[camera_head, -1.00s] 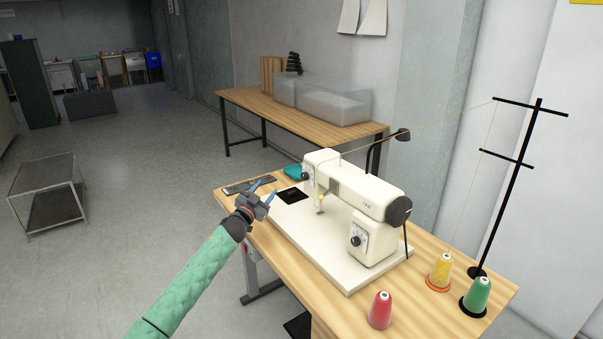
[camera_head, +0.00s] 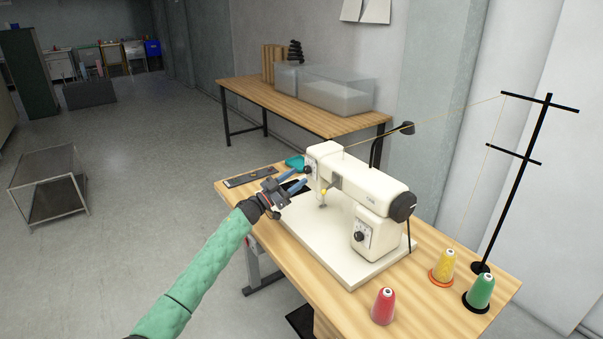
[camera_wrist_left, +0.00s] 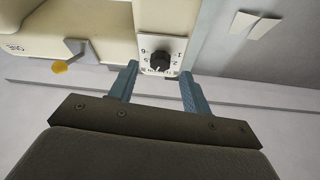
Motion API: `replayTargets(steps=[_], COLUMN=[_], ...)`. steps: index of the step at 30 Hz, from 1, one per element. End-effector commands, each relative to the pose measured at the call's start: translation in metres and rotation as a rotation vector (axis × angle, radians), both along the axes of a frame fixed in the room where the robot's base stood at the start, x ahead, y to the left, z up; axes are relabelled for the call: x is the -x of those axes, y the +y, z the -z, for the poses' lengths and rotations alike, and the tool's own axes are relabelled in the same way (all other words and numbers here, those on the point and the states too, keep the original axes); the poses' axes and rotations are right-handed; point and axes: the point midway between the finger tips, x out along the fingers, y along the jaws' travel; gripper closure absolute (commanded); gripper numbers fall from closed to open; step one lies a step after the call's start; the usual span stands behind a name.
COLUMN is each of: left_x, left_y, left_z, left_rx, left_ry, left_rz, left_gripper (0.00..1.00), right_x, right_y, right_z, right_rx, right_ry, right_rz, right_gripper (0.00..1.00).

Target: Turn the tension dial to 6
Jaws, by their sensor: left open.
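A cream sewing machine (camera_head: 365,190) stands on the wooden table. The tension dial, a black knob (camera_wrist_left: 160,61) on a white numbered plate (camera_wrist_left: 176,45), shows in the left wrist view on the machine's head. In the head view the dial (camera_head: 308,170) is small at the machine's left end. My left gripper (camera_head: 301,178) is open and empty, with its blue fingers pointing at the head. In the left wrist view the fingers (camera_wrist_left: 158,70) appear on either side of the dial's lower part; I cannot tell whether they touch it. The dial's setting is too small to read surely. My right gripper is not in view.
A second black dial (camera_head: 359,236) sits on the machine's pillar. Red (camera_head: 383,306), yellow (camera_head: 443,266) and green (camera_head: 480,292) thread cones stand at the table's right, beside a black thread stand (camera_head: 515,185). A dark flat strip (camera_head: 250,177) lies at the table's left.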

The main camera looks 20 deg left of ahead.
Motion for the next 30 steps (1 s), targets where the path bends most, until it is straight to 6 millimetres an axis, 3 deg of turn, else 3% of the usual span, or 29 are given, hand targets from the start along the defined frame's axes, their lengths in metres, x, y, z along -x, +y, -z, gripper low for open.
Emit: replayTargets(steps=[7, 18, 25, 30], left_x=[-0.018, -0.021, -0.021, -0.021], left_y=[-0.016, -0.019, -0.019, -0.018], left_z=[-0.010, -0.011, -0.011, -0.011], left_rx=[0.001, 0.000, 0.000, -0.004], left_ry=[0.001, 0.000, 0.000, -0.003], left_rz=[-0.001, -0.001, -0.001, -0.001], left_gripper=[0.52, 0.52, 0.96, 0.96], right_x=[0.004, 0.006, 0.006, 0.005], right_y=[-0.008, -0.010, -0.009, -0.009], right_z=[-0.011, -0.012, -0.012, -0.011], right_rx=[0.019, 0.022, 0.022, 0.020], right_ry=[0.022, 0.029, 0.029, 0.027], right_rz=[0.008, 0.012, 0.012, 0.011], right_gripper=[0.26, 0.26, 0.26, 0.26])
